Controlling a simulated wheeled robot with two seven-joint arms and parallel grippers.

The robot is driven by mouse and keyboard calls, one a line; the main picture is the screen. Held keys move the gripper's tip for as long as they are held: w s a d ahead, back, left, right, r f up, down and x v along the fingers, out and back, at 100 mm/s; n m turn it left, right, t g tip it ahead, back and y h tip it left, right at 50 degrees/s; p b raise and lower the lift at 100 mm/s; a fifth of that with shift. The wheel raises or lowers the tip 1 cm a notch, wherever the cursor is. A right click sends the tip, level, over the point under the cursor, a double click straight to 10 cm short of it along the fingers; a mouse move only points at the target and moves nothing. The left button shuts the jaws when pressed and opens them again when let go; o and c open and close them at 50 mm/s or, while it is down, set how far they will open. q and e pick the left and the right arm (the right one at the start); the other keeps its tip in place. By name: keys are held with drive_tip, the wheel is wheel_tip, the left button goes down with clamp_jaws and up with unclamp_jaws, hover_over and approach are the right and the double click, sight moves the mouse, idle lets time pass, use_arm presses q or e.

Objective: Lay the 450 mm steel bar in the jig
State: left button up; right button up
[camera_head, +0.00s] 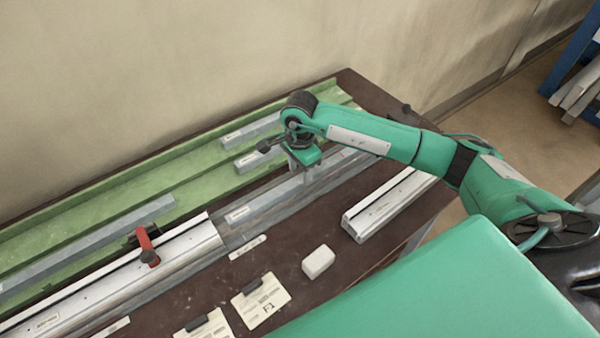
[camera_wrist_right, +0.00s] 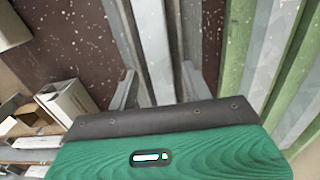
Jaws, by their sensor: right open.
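A grey steel bar (camera_head: 268,206) with a white label lies along the middle of the bench, at the right end of the pale jig profile (camera_head: 190,246). I cannot tell whether it rests inside the jig. My right gripper (camera_head: 309,177) is over this bar, pointing down. In the right wrist view the gripper (camera_wrist_right: 160,88) is open, with the grey bar (camera_wrist_right: 153,45) running between its two fingers. Contact cannot be made out. A red clamp (camera_head: 146,244) stands on the jig. My left gripper is out of view.
A green tray (camera_head: 150,170) along the wall holds several grey bars (camera_head: 100,240). A short pale profile (camera_head: 388,205) lies at the bench's right front. A white block (camera_head: 318,261) and labelled cards (camera_head: 261,300) lie in front on the dark bench.

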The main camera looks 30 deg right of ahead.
sight(300, 178)
wheel_tip(300, 178, up, 10)
drive_tip(key=b, duration=0.2)
drive_tip(key=shift+r, duration=0.15)
